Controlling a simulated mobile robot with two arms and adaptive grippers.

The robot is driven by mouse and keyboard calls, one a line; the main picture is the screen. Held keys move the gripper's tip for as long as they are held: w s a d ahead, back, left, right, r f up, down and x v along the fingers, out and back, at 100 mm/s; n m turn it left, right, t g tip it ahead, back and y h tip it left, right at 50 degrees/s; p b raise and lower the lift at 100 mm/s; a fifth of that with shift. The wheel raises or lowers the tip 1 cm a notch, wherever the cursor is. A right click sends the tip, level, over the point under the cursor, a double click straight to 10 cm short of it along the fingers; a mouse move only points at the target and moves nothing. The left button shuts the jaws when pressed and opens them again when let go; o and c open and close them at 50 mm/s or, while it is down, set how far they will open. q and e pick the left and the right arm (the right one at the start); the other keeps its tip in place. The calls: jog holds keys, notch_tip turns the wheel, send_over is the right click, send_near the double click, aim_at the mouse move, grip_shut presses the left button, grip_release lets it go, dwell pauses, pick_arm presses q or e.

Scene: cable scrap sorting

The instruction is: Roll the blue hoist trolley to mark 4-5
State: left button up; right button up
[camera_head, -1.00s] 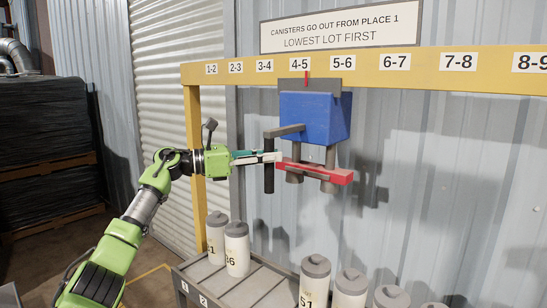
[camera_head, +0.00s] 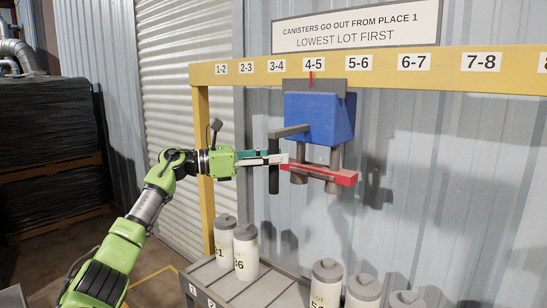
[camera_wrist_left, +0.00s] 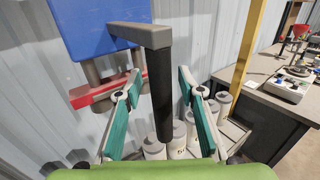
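The blue hoist trolley (camera_head: 322,118) hangs from the yellow beam (camera_head: 395,82). Its thin red pointer (camera_head: 310,78) is just left of the middle of the 4-5 plate (camera_head: 314,64). A red crossbar (camera_head: 325,175) hangs below the blue body, and a grey arm with a black upright handle (camera_head: 273,178) sticks out at its left. My left gripper (camera_head: 275,159) is at the handle. In the left wrist view the fingers of my left gripper (camera_wrist_left: 163,98) stand apart on either side of the handle (camera_wrist_left: 160,88), with gaps visible. My right gripper is not seen.
Below the trolley, a grey rack (camera_head: 205,275) holds several white canisters, two at left (camera_head: 246,255) and others at right. A yellow post (camera_head: 202,110) stands behind my arm. A sign (camera_head: 355,27) hangs above the beam. A workbench (camera_wrist_left: 265,95) shows in the left wrist view.

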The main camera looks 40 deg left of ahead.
pick_arm(q)
jog(key=v, duration=1.2)
jog(key=shift+f, duration=0.1)
dwell(0.4)
